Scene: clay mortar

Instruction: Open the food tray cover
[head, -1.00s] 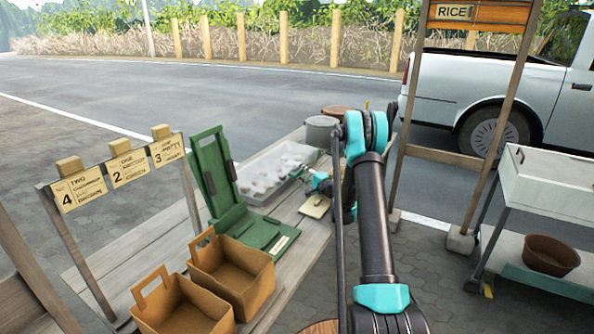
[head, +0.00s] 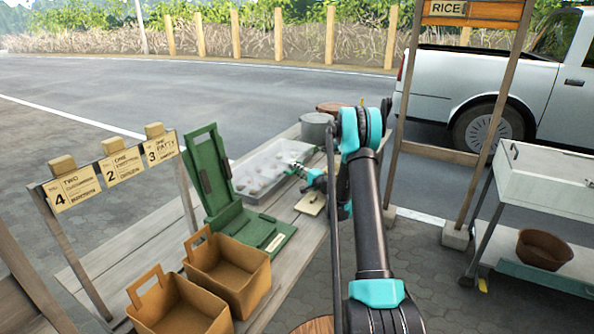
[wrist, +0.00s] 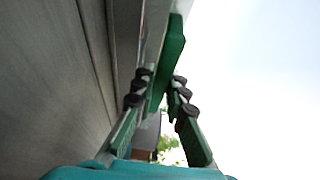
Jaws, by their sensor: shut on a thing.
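The food tray (head: 254,202) is a long grey tray on the wooden table, with several small pale and brown items visible inside. A clear, hazy cover seems to lie over it; its exact edges and angle are hard to tell. My gripper (head: 293,168) is at the tray's right side, small in the head view. In the wrist view my gripper (wrist: 161,92) has its two green fingers around a green handle (wrist: 173,42) beside a pale edge, shut on it.
A green folding press (head: 208,170) stands left of the tray. Two brown baskets (head: 228,275) are in front. A small board (head: 311,203) lies right of the tray, with a grey pot (head: 317,128) behind. Order cards (head: 113,168) hang at left.

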